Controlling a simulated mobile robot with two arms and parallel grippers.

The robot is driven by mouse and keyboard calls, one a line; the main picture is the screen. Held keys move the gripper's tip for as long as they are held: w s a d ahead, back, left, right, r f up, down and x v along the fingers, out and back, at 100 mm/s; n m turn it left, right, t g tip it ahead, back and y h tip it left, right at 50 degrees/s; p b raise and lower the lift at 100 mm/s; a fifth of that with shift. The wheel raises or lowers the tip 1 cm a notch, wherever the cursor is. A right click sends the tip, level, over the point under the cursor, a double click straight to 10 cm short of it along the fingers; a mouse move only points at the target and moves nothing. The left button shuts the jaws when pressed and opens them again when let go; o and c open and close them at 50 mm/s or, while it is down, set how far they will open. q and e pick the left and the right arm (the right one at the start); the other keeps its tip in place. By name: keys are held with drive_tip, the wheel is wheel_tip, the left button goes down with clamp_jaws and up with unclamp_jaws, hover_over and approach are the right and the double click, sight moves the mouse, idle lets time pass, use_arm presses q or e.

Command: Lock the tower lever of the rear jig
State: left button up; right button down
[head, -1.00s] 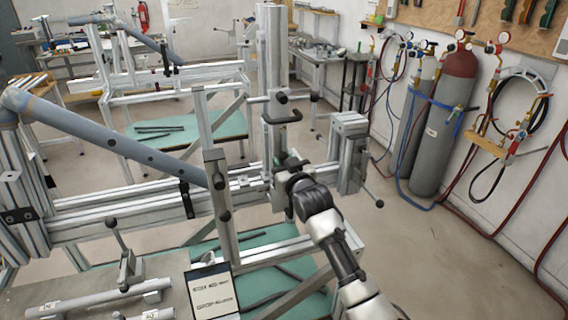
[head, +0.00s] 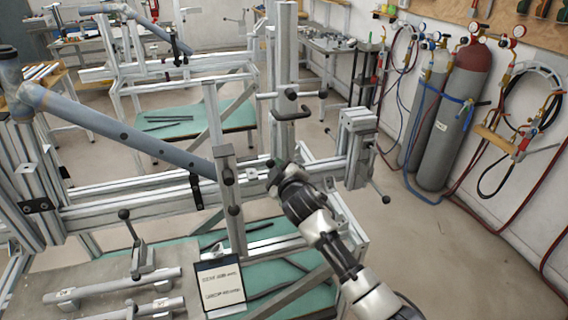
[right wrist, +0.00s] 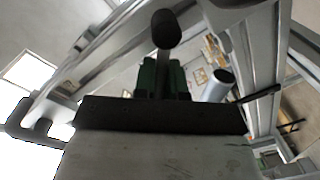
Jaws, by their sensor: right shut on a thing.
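The nearer jig is an aluminium frame with a beam (head: 130,207), a blue-grey tube (head: 110,130) and a tall tower post (head: 285,45). A black bent handle (head: 292,113) and a crossbar with dark knobs sit on the post. My right gripper (head: 276,172) is low at the tower, beside the beam. In the right wrist view its green fingertips (right wrist: 164,78) are shut on a lever, whose dark knob (right wrist: 166,28) stands out beyond them. In the head view my gripper hides most of this lever. Whether it is locked cannot be told. My left gripper is out of view.
A second jig (head: 165,65) stands behind. A clamp block (head: 358,135) with a handle sits right of the tower.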

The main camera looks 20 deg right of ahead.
drive_tip(key=shift+a+f+n, duration=0.3)
drive_tip(key=shift+f+n, duration=0.1)
drive_tip(key=shift+n, duration=0.9)
drive_tip(key=shift+a+f+n, duration=0.3)
drive_tip(key=shift+f+n, duration=0.1)
drive_tip(key=shift+n, duration=0.9)
drive_tip(key=shift+a+f+n, duration=0.3)
drive_tip(key=shift+f+n, duration=0.1)
drive_tip(key=shift+n, duration=0.9)
drive_tip(key=shift+f, duration=0.15)
drive_tip(key=c, duration=1.3)
unclamp_jaws()
drive_tip(key=shift+a, duration=0.1)
drive_tip(key=shift+o, duration=0.6)
drive_tip(key=shift+a, duration=0.25)
drive_tip(key=s+b, duration=0.1)
drive_tip(key=s, duration=0.9)
drive_tip(key=shift+s+d+r, duration=0.25)
drive_tip(key=shift+s, duration=0.15)
